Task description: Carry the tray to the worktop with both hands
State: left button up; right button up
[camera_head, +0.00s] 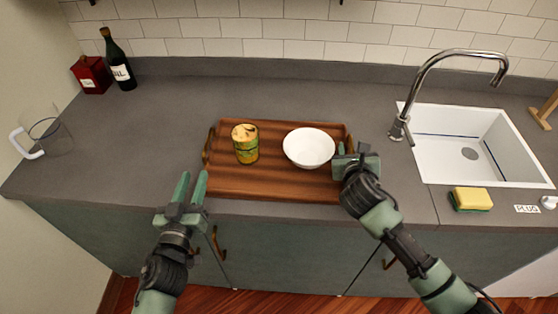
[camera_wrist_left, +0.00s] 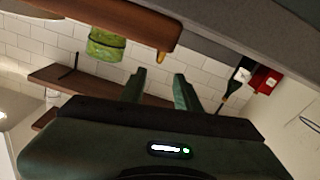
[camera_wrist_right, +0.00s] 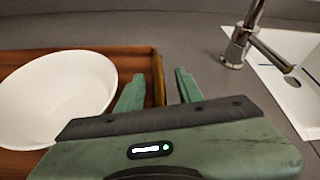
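The brown wooden tray (camera_head: 280,188) lies on the grey worktop near its front edge. A yellow-green can (camera_head: 246,146) and a white bowl (camera_head: 309,148) stand on it. The tray has a brass handle at each end; the left one (camera_head: 209,146) is free. My left gripper (camera_head: 192,186) is open and empty, in front and left of the tray, apart from it. My right gripper (camera_head: 346,150) is at the tray's right end. In the right wrist view its open fingers (camera_wrist_right: 158,88) stand either side of the right handle (camera_wrist_right: 158,80).
A sink (camera_head: 480,143) with a chrome tap (camera_head: 440,75) and a sponge (camera_head: 471,199) lie to the right. A dark bottle (camera_head: 118,62), a red box (camera_head: 91,74) and a glass jug (camera_head: 50,137) stand at the left.

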pick_arm(q)
jog(key=shift+s+a, duration=0.15)
jog(key=shift+s, duration=0.9)
pick_arm(e)
jog(key=shift+s, duration=0.15)
jog(key=v, duration=1.1)
jog(key=shift+s+a+r, duration=0.1)
jog(key=shift+s+r, duration=0.15)
jog(key=shift+s, duration=0.05)
